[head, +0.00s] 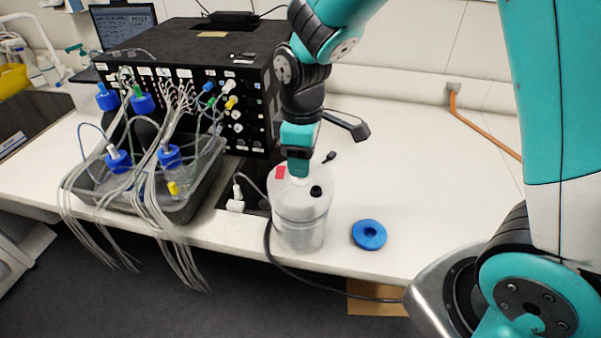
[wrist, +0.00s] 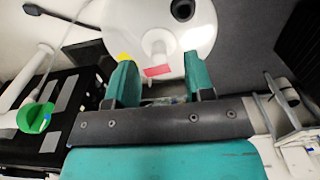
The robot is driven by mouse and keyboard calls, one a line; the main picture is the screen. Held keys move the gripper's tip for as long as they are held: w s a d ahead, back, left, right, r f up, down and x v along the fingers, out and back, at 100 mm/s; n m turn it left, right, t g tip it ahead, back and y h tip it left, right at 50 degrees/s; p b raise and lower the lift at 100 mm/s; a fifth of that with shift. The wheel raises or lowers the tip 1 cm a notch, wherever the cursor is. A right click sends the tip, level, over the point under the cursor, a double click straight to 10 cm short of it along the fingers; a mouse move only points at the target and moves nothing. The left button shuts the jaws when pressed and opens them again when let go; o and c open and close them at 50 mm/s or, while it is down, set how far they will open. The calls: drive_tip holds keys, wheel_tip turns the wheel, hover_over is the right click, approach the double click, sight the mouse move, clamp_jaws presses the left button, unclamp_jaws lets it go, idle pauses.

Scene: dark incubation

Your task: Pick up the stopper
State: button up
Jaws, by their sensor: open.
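A translucent white container (head: 300,226) stands near the bench's front edge. Its white lid (head: 329,180) also shows in the wrist view (wrist: 205,35). A small black stopper-like piece (head: 316,191) sits on the lid; it shows at the top of the wrist view (wrist: 182,10). A white raised neck or plug (wrist: 158,42) stands nearer the lid's middle. I cannot tell for certain which is the stopper. My gripper (head: 298,172) points down over the lid. In the wrist view its teal fingers (wrist: 158,60) are apart, with the white neck just beyond and between their tips.
A blue ring-shaped cap (head: 369,235) lies right of the container. A black instrument box (head: 215,55) and a grey tray (head: 205,165) of tubed, blue-capped bottles stand left. A dark cable runs beside the container. The bench (head: 430,170) is clear to the right.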

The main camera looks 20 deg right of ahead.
drive_tip(key=shift+w+f+p, duration=0.1)
drive_tip(key=shift+f+p, duration=0.3)
drive_tip(key=shift+f, duration=1.3)
clamp_jaws()
drive_tip(key=shift+r, duration=0.1)
